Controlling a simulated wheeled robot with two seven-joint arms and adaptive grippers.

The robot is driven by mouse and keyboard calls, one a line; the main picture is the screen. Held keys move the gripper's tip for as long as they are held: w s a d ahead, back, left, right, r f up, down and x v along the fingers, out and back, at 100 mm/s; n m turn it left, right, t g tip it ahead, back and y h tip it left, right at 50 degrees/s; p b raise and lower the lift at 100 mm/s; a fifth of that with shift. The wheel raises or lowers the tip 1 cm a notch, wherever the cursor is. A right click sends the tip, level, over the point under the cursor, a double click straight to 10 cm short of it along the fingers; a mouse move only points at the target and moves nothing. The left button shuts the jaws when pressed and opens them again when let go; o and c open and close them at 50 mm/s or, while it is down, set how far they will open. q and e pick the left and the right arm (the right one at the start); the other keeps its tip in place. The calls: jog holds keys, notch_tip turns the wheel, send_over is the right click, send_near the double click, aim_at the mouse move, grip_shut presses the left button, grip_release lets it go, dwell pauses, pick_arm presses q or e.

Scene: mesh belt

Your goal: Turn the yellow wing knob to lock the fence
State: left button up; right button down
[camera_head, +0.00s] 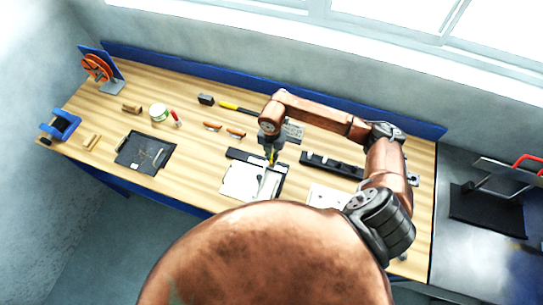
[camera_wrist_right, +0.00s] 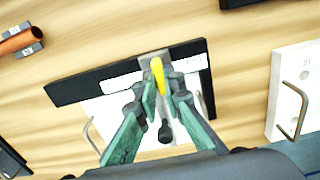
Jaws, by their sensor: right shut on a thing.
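The yellow wing knob (camera_wrist_right: 158,76) is between the fingertips of my right gripper (camera_wrist_right: 160,88), which is shut on it. In the head view the knob (camera_head: 271,158) is a small yellow spot under my right gripper (camera_head: 270,150). Below it is the fence jig, with a black fence bar (camera_wrist_right: 75,88), a white plate (camera_wrist_right: 100,107) and a grey metal strip (camera_head: 268,186) under the knob. The fingers hide parts of the plate. My left gripper is not in view.
A black rail (camera_head: 333,165) lies right of the jig, and a white plate with a handle (camera_wrist_right: 296,85) is beside it. Bare wood (camera_head: 195,175) lies left of the jig.

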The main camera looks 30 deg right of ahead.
jog(key=shift+d, duration=0.1)
jog(key=c, duration=2)
grip_release()
jog(key=shift+c, duration=0.2)
notch_tip(320, 180, up, 12)
